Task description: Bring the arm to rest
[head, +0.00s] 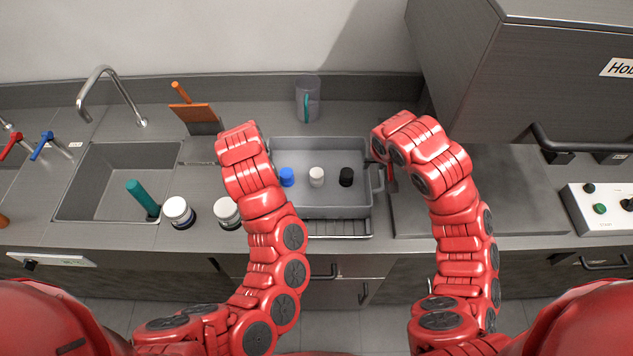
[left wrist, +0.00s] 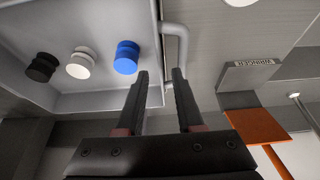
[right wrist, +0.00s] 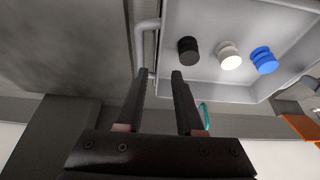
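My left arm reaches over the left side of a grey tray (head: 335,212), and its hand hides most of the gripper in the head view. In the left wrist view the left gripper (left wrist: 160,74) has its fingers apart, with the tray's handle (left wrist: 184,45) at the tips. My right gripper (head: 386,178) is beside the tray's right end. In the right wrist view it (right wrist: 160,74) also has its fingers apart, by the other handle (right wrist: 140,45). I cannot tell whether either gripper touches a handle. The tray holds a blue piece (head: 287,177), a white piece (head: 316,177) and a black piece (head: 346,177).
Left of the tray are two white-topped jars (head: 178,211) (head: 227,212) and a sink (head: 105,190) with a teal-handled tool (head: 143,198).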

